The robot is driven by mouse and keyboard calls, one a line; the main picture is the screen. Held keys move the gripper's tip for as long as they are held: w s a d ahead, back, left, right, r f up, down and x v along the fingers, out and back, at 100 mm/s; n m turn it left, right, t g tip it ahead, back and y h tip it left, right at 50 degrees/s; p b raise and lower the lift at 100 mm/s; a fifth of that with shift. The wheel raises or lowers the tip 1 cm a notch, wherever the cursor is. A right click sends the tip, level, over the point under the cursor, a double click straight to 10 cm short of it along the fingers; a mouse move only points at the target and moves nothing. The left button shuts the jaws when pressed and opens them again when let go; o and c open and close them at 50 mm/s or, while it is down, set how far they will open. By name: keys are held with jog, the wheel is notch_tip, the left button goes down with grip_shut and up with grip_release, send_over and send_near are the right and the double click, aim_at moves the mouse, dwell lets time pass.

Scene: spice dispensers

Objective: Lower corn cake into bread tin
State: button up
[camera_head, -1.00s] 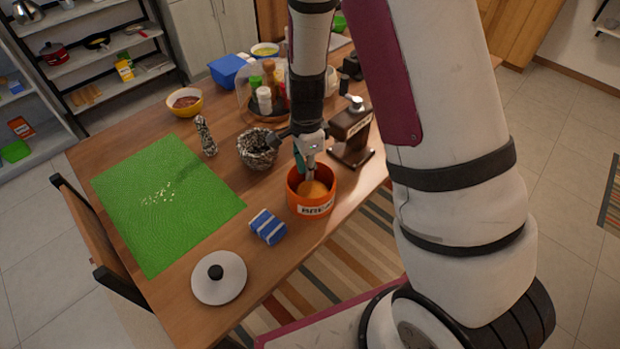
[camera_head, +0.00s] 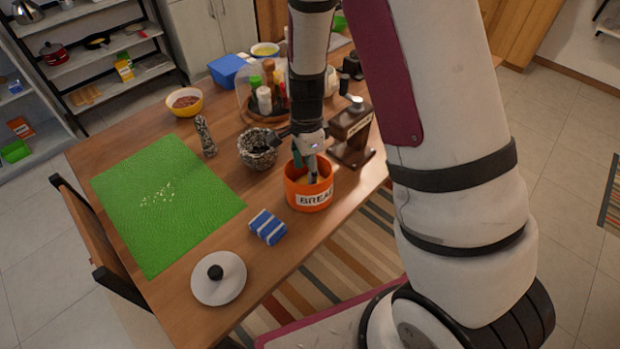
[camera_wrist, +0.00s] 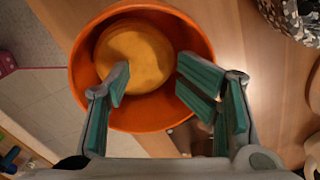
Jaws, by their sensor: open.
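The orange bread tin (camera_head: 312,199), labelled BREAD, stands upright on the table near its right front edge; its orange rim also shows in the wrist view (camera_wrist: 200,40). The round yellow corn cake (camera_wrist: 136,52) lies inside the tin, toward one side, in the wrist view. In the head view I cannot make it out behind my gripper. My gripper (camera_head: 311,181) points down into the mouth of the tin. In the wrist view its green-padded fingers (camera_wrist: 160,88) are apart. One fingertip overlaps the cake's edge in the picture; I cannot tell whether it touches.
A green mat (camera_head: 165,200) covers the table's left.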

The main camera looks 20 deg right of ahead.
notch_tip(320, 180, up, 11)
jog(key=s+r+n+t+y+p, duration=0.1)
jog(key=s+r+n+t, duration=0.1)
jog(key=s+r+n, duration=0.95)
jog(key=s+r+n+t, duration=0.1)
jog(key=s+r+n, duration=0.2)
jog(key=s, duration=0.3)
jog(key=s+d+r+n+t+h+p, duration=0.1)
jog(key=s+r+n, duration=0.2)
jog(key=s+r, duration=0.2)
jog(key=shift+s+r, duration=0.25)
jog(key=shift+s, duration=0.55)
